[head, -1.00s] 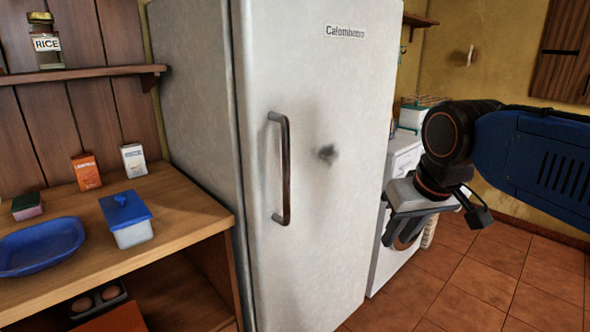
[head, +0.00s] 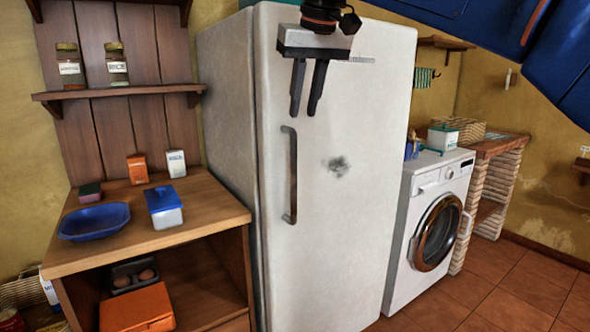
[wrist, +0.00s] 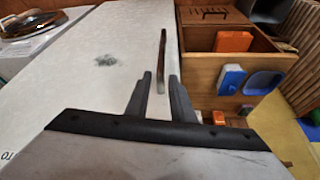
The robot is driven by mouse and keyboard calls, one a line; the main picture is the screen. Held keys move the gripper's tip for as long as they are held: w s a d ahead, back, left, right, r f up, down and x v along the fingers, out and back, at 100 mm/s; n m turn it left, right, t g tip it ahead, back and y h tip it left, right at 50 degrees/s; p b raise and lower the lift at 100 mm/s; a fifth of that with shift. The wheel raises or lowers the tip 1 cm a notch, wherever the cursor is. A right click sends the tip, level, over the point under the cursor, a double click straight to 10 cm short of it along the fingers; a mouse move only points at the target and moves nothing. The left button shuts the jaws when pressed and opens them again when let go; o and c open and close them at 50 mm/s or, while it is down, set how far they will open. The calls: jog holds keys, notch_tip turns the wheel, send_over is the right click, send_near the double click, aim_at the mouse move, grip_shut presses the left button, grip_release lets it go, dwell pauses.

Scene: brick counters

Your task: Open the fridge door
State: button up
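The white fridge (head: 350,230) stands upright in the middle of the head view, and its door is closed. Its dark vertical handle (head: 291,175) is on the left side of the door. It also shows in the wrist view (wrist: 162,62), lined up with the gap between the fingers. My gripper (head: 303,113) is open and empty, its fingers pointing down just above the handle's top end in the head view. In the wrist view my gripper (wrist: 160,76) has both fingertips apart. I cannot tell how far the fingers are from the door surface.
A wooden counter (head: 110,245) stands close on the left, with a blue bowl (head: 94,221) and a blue-lidded box (head: 164,207). A shelf (head: 120,93) with jars is above. A washing machine (head: 428,225) stands right of the fridge. Tiled floor (head: 480,300) is free at front right.

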aim_at(292, 166)
jog(key=x, duration=1.7)
jog(key=shift+w+a, duration=0.1)
jog(key=shift+w, duration=0.05)
grip_shut()
